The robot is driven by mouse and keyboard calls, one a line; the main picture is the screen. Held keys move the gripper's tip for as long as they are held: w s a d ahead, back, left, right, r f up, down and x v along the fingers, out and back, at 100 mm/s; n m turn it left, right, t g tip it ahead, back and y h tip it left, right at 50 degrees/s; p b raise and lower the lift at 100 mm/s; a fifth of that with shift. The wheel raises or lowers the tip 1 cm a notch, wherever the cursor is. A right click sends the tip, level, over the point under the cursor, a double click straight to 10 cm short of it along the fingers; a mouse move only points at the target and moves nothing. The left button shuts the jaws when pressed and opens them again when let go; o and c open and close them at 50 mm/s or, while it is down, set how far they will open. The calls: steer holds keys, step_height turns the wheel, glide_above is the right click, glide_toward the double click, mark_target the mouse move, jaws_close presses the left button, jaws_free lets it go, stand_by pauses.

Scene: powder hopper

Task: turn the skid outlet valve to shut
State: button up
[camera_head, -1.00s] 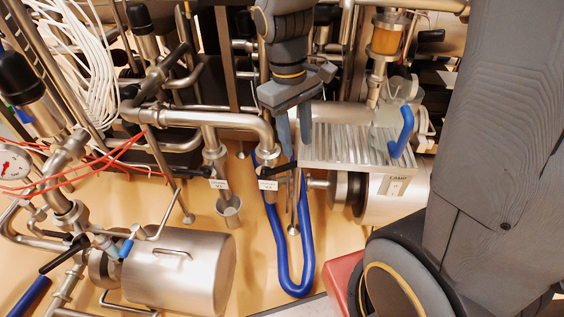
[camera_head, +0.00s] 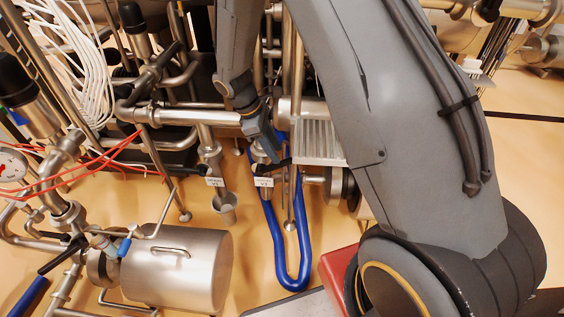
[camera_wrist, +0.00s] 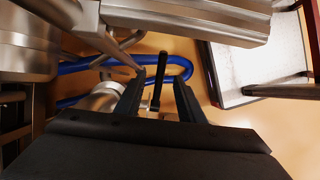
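A valve with a black lever handle (camera_head: 278,163) sits on the steel pipe above the blue hose, with a white tag (camera_head: 263,182) whose print is too small to read surely. My gripper (camera_head: 266,150) is right at this valve and partly hides it. In the wrist view my gripper (camera_wrist: 159,80) is open, its two dark fingers apart. The black lever (camera_wrist: 158,88) stands between the fingers, with a gap visible on each side. The steel valve body (camera_wrist: 103,97) shows to the left of the fingers.
A blue hose (camera_head: 279,255) loops below the valve. A second tagged pipe outlet (camera_head: 210,160) is just left. My arm covers much of the right side.

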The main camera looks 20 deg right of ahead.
mark_target(282, 162)
steer(key=shift+x, duration=3.15)
jaws_close()
